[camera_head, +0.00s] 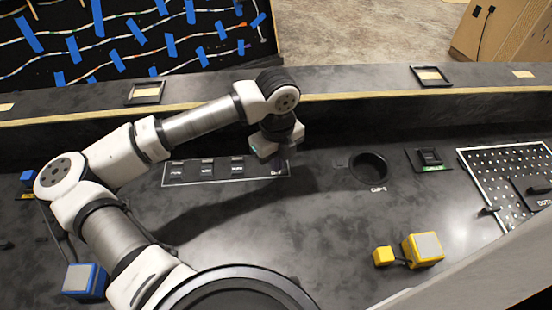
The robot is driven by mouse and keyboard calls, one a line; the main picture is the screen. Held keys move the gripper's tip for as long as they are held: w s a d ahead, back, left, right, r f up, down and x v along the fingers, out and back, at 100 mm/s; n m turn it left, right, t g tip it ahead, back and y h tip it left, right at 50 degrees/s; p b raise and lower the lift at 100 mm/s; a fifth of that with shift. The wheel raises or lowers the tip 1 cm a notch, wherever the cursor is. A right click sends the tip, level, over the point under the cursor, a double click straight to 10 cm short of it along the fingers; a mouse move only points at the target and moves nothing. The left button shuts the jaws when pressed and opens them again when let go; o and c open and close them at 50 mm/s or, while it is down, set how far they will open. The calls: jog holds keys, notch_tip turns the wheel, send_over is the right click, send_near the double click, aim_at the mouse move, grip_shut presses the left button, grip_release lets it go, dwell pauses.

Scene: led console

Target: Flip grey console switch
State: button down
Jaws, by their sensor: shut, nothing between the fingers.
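A white-outlined switch panel (225,180) lies on the dark console top, with several small dark switches in a row. Their labels are too small to read. My gripper (277,165) is shut and empty, pointing down over the right end of this panel. It hides part of the panel there. I cannot tell whether the fingertips touch a switch. A dark square rocker-like part (430,157) with a green strip sits on the console further right. I cannot tell which part is the grey switch.
A round black cup-like opening (370,168) lies right of the gripper. A perforated board (508,178) is at far right. A yellow box pair (423,250) stands front right and a blue box (85,281) front left. A raised ledge (330,82) runs behind; the middle console is clear.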

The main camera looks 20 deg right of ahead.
jog(key=shift+w, duration=0.25)
